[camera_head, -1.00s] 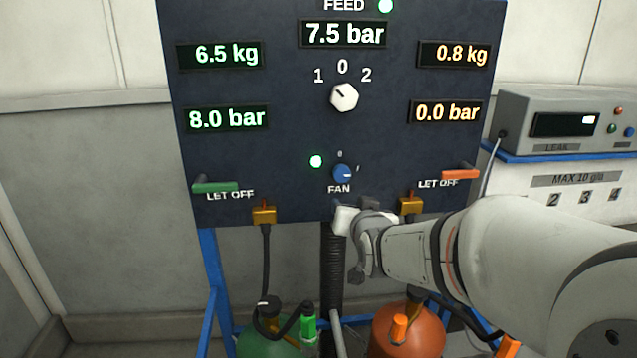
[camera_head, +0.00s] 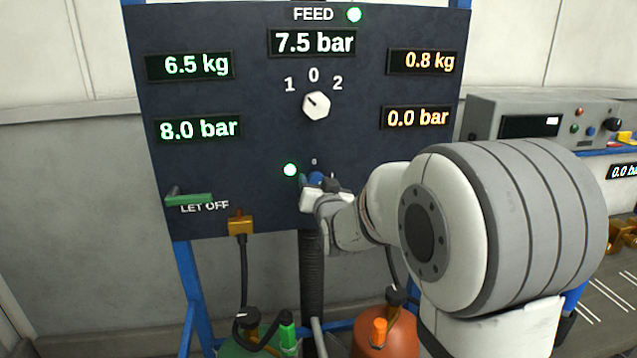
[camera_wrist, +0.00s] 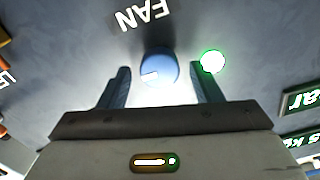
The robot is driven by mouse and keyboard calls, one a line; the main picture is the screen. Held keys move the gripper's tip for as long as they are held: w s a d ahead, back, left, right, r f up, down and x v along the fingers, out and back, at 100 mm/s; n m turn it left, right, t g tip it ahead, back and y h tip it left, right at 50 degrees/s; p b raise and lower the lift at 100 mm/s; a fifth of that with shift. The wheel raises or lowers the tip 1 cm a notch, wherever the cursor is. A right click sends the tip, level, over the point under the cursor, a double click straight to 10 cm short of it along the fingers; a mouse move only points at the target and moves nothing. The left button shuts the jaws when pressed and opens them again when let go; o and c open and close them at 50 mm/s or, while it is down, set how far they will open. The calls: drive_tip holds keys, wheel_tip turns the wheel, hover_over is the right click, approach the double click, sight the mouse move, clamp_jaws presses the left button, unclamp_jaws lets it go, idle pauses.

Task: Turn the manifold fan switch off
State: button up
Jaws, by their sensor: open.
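The fan switch is a round blue knob with a white pointer mark, low in the middle of the dark panel (camera_head: 240,140). In the wrist view the fan knob (camera_wrist: 160,68) sits between the two fingertips of my gripper (camera_wrist: 158,80), with a gap on each side. My gripper (camera_head: 314,186) is open in front of the panel and hides most of the knob (camera_head: 316,178) and the FAN label in the head view. The green lamp (camera_head: 290,170) beside the knob is lit; it also shows in the wrist view (camera_wrist: 213,61).
Above is a white selector knob (camera_head: 316,105) pointing toward 1. A green LET OFF lever (camera_head: 190,198) is at lower left; my arm hides the right-hand one. Green (camera_head: 255,340) and orange (camera_head: 390,335) cylinders stand below. A leak tester (camera_head: 535,120) is at right.

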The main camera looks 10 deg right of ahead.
drive_tip(key=shift+c, duration=0.6)
drive_tip(key=c, duration=0.9)
drive_tip(key=shift+f+n+b, duration=0.15)
drive_tip(key=shift+n+b, duration=0.15)
drive_tip(key=shift+b, duration=0.35)
drive_tip(key=shift+a+n+b, duration=0.15)
drive_tip(key=shift+n+b, duration=3.4)
drive_tip(key=shift+n, duration=0.75)
drive_tip(key=shift+a+n+b, duration=0.1)
drive_tip(key=shift+n+b, duration=3.45)
drive_tip(key=shift+n, duration=0.75)
drive_tip(key=o, duration=1)
